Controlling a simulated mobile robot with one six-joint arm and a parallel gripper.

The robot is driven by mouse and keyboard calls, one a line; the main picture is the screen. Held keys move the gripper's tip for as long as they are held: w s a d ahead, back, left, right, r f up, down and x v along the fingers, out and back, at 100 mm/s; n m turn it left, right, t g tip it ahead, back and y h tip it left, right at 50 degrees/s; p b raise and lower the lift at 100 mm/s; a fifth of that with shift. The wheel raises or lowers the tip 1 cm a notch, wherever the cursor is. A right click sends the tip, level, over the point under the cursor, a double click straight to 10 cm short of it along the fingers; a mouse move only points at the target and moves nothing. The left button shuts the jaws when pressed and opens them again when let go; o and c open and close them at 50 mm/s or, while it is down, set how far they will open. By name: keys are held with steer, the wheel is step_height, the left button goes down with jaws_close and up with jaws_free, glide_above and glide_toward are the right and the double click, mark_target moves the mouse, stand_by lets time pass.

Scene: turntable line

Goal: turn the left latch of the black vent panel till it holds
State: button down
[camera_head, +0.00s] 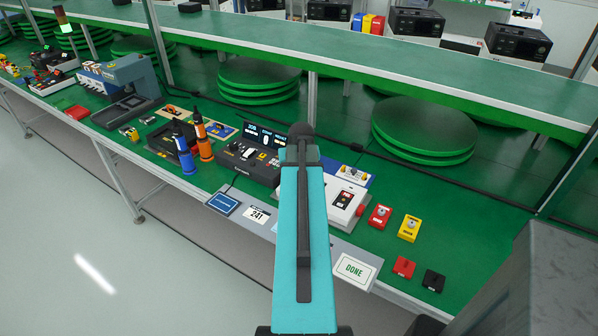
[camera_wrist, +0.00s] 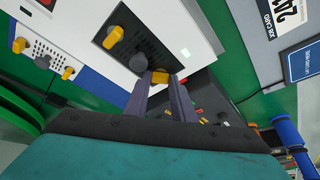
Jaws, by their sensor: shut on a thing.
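The black vent panel (camera_wrist: 132,46) is set in a white housing and has a field of small vent holes. In the wrist view one yellow latch (camera_wrist: 113,37) shows free at its upper left end. The other yellow latch (camera_wrist: 160,76), at the end nearer the job card, is the left latch. My gripper (camera_wrist: 160,82) is shut on this left latch, one finger on each side. The fingers hide part of the latch and the panel's end. In the head view my arm covers the gripper, and the white housing (camera_head: 338,214) shows just right of it.
In the wrist view a white panel with yellow knobs (camera_wrist: 45,55) stands at the left. The job card (camera_wrist: 288,22) and a blue sign (camera_wrist: 304,62) lie at the right. In the head view red (camera_head: 380,216) and yellow (camera_head: 409,228) boxes stand right of the housing. Orange and blue bottles stand left.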

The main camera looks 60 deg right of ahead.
steer(key=c, duration=1.5)
jaws_free()
steer(key=shift+r, duration=0.15)
steer(key=shift+b+v, duration=1)
steer(key=shift+v, duration=5.75)
